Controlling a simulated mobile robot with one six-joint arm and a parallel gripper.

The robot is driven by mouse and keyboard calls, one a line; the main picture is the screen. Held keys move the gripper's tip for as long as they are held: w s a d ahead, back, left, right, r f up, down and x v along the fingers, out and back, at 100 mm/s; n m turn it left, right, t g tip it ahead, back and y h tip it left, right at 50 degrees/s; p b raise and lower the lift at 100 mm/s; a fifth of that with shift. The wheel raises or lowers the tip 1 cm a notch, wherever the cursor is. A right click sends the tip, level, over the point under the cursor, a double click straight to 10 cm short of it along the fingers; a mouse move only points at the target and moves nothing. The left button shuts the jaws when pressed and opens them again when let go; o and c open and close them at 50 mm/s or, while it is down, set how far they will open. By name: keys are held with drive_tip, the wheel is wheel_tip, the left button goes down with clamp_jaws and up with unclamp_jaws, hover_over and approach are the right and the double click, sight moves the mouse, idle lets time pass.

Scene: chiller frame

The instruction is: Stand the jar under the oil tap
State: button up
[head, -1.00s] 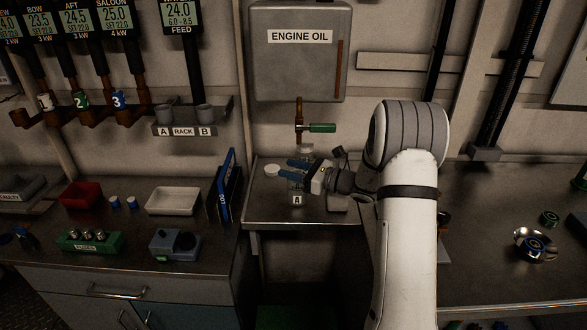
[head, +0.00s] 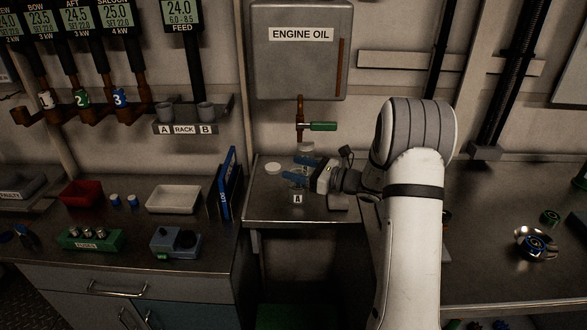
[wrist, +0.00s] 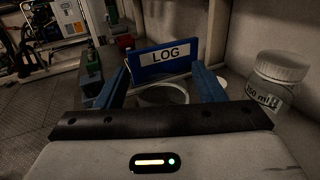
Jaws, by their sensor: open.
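The open glass jar labelled A (head: 297,198) stands on the metal bench below the oil tap (head: 299,128) in the head view. I cannot tell whether it is exactly under the spout. My gripper (head: 301,171) is open around it, with blue fingers on either side. In the wrist view the open jar's rim (wrist: 164,95) shows between my spread fingers (wrist: 165,88). A lidded jar marked 250 ml B (wrist: 277,82) stands to the right there. In the head view that jar's lid (head: 306,147) shows behind my fingers.
A pale round lid (head: 273,168) lies left of the jar. The blue LOG binder (wrist: 163,60) stands beyond my fingers; it also shows in the head view (head: 228,183). The engine oil tank (head: 300,60) hangs above.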

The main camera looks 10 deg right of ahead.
drive_tip(key=b+v, duration=0.1)
drive_tip(key=v, duration=0.9)
drive_tip(key=shift+s+d, duration=0.1)
drive_tip(key=shift+d, duration=0.05)
drive_tip(key=s+a+r+n+g+h, duration=0.2)
drive_tip(key=s+a+n+g+h, duration=0.2)
drive_tip(key=s+a+n+g, duration=0.9)
drive_tip(key=s+d+n+t+h, duration=0.2)
drive_tip(key=s+n+h, duration=0.3)
drive_tip(key=s, duration=0.3)
drive_tip(key=s+d+n+t+h, duration=0.3)
drive_tip(key=s+n+h, duration=0.3)
drive_tip(key=s, duration=0.3)
drive_tip(key=shift+s+n+t, duration=0.2)
drive_tip(key=shift+n+t, duration=0.1)
drive_tip(key=shift+n, duration=0.2)
